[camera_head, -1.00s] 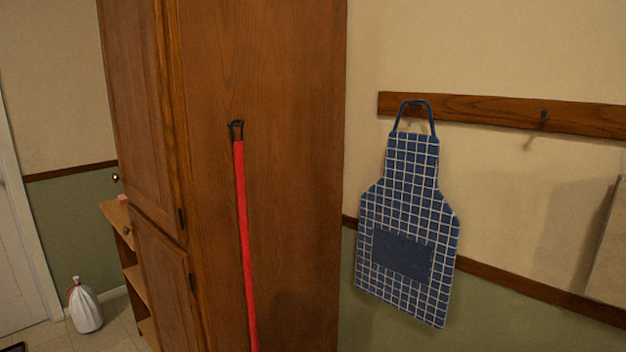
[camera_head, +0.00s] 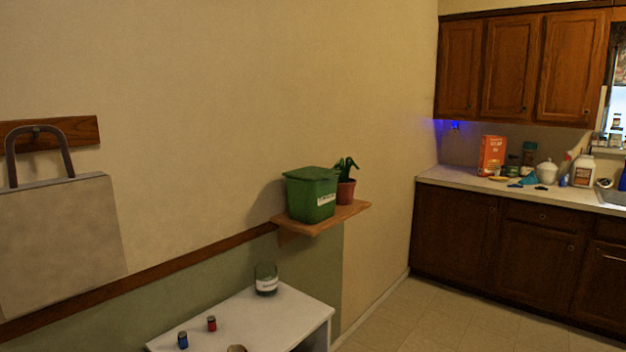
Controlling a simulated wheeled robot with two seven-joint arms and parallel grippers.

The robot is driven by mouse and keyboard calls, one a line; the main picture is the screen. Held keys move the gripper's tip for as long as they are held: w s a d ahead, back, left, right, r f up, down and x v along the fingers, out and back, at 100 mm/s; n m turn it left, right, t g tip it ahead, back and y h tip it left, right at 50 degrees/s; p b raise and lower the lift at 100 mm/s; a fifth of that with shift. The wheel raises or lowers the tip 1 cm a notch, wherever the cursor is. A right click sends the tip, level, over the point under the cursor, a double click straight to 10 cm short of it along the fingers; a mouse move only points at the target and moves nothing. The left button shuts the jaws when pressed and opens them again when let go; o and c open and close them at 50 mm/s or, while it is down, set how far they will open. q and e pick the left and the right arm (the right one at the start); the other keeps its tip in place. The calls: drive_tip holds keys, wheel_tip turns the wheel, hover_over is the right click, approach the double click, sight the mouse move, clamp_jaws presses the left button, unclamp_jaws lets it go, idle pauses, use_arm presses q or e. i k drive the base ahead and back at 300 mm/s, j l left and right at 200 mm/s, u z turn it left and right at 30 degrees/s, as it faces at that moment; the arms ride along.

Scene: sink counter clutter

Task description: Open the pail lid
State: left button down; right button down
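A green pail (camera_head: 311,199) with a white label on its front stands on a small wooden wall shelf. Its green lid (camera_head: 311,174) sits on top and looks closed. A potted plant stands right beside it, partly behind it. Neither of my grippers shows in the head view.
The wooden shelf (camera_head: 322,222) is above a white cabinet (camera_head: 245,322) holding a glass jar (camera_head: 266,280) and small bottles. The potted plant (camera_head: 346,190) is close to the pail. A cluttered counter (camera_head: 520,190) stands at the right. Open tiled floor (camera_head: 430,312) lies before it.

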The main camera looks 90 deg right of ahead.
sight(309, 173)
drive_tip(key=z, duration=2.95)
drive_tip(key=i+u, duration=0.1)
drive_tip(key=u, duration=0.25)
drive_tip(key=i+l+u, duration=0.1)
drive_tip(key=u, duration=0.25)
drive_tip(key=l+u, duration=0.2)
drive_tip(key=u, duration=0.15)
drive_tip(key=i, duration=0.05)
